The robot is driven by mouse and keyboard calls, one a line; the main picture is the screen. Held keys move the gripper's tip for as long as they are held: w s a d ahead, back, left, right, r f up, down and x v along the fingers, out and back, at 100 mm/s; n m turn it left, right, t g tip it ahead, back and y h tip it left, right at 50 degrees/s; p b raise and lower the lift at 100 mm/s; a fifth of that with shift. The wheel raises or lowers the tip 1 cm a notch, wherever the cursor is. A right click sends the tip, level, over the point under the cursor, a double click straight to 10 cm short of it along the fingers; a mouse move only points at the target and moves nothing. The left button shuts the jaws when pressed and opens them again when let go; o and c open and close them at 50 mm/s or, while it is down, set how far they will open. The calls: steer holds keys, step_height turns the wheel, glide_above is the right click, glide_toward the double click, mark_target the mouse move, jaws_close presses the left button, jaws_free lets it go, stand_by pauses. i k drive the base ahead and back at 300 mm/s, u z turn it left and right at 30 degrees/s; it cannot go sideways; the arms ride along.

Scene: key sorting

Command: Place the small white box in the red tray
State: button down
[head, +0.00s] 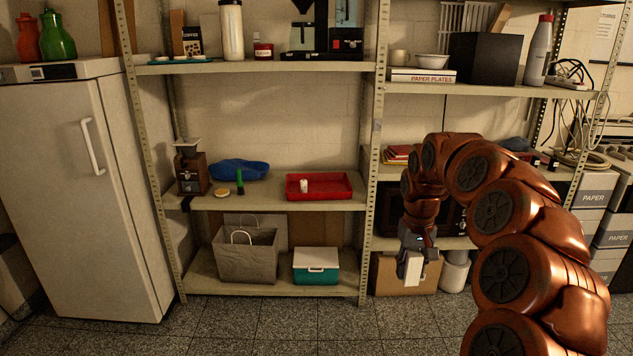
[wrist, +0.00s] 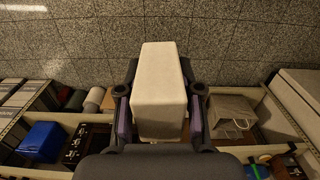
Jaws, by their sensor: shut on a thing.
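The small white box (wrist: 158,88) is between the two fingers of my gripper (wrist: 158,105) in the wrist view, with a finger against each side. In the head view my gripper (head: 411,264) hangs low in front of the right shelf bay, and the white box (head: 408,270) shows at its end. The red tray (head: 342,192) is on the middle shelf of the left bay, to the left of and above my gripper. A small white cylindrical item (head: 304,186) stands in the tray.
A shelf post (head: 369,190) stands between the tray and my gripper. Below are a grey bag (head: 243,256) and a teal cooler (head: 315,274). The floor in front is clear.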

mark_target(331, 189)
steer(key=i, duration=1.5)
steer(key=u, duration=1.55)
steer(key=i, duration=1.15)
steer(key=z, duration=1.55)
steer(key=i, duration=0.5)
steer(key=u, duration=0.05)
